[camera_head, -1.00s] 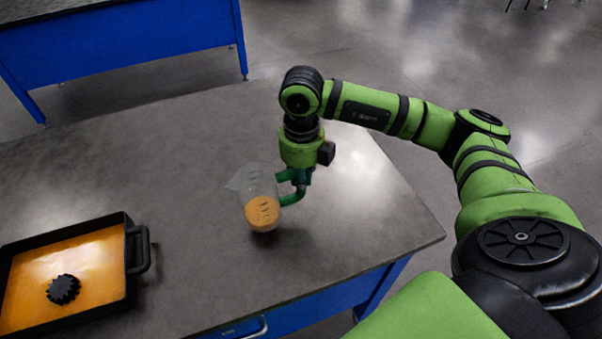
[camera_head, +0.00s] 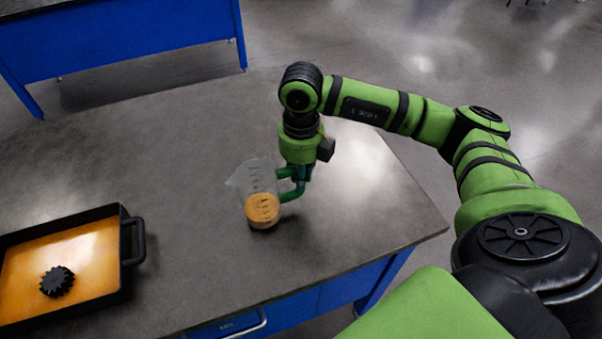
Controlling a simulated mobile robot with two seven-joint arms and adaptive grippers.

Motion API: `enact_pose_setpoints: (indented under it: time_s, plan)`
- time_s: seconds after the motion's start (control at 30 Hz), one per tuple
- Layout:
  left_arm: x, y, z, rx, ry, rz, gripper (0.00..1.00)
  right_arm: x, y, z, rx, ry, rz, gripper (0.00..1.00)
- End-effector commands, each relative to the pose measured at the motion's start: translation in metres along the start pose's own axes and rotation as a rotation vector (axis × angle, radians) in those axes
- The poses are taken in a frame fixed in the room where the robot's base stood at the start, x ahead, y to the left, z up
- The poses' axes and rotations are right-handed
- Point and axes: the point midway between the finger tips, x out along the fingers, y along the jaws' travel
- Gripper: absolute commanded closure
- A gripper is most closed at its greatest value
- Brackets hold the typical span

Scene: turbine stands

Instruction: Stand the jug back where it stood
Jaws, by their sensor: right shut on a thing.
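The jug (camera_head: 261,196) is a clear measuring jug with dark markings, a green handle and orange liquid in its lower part. It is close to upright over the right half of the grey table (camera_head: 178,158). My right gripper (camera_head: 296,180) is shut on the jug's handle, on the right side of the jug. Its fingertips are partly hidden by the handle and too small to make out. The jug's base is at or just above the table top; I cannot tell whether it touches. My left gripper is not in view.
A black tray (camera_head: 124,240) with orange liquid and a black gear (camera_head: 57,281) stands at the left front of the table. Its handle faces the jug. The table top between and behind them is clear. A blue bench (camera_head: 120,45) stands behind.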

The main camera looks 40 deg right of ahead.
Motion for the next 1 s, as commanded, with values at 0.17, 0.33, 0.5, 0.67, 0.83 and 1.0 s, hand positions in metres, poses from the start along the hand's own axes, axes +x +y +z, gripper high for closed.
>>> enact_pose_setpoints:
  time_s: [0.17, 0.33, 0.5, 0.67, 0.83, 1.0]
  plan:
    - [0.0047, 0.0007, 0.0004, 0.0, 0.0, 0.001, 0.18, 0.0045, 0.0002, 0.0002, 0.0, -0.001, 0.001, 1.0]
    - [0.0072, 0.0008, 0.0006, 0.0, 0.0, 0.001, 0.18, 0.007, 0.0002, 0.0002, 0.0, -0.001, 0.001, 1.0]
    - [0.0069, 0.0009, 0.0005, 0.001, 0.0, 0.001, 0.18, 0.0066, 0.0002, 0.0002, 0.0, -0.001, 0.001, 1.0]
    - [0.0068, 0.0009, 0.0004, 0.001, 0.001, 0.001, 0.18, 0.0066, 0.0002, 0.0002, 0.0, -0.001, 0.001, 0.56]
    - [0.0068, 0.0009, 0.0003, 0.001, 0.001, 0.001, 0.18, 0.0067, 0.0001, 0.0002, 0.0, -0.001, 0.001, 0.52]
    - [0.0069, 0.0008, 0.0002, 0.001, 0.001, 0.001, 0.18, 0.0071, -0.0001, 0.0, 0.0, 0.001, 0.0, 0.44]
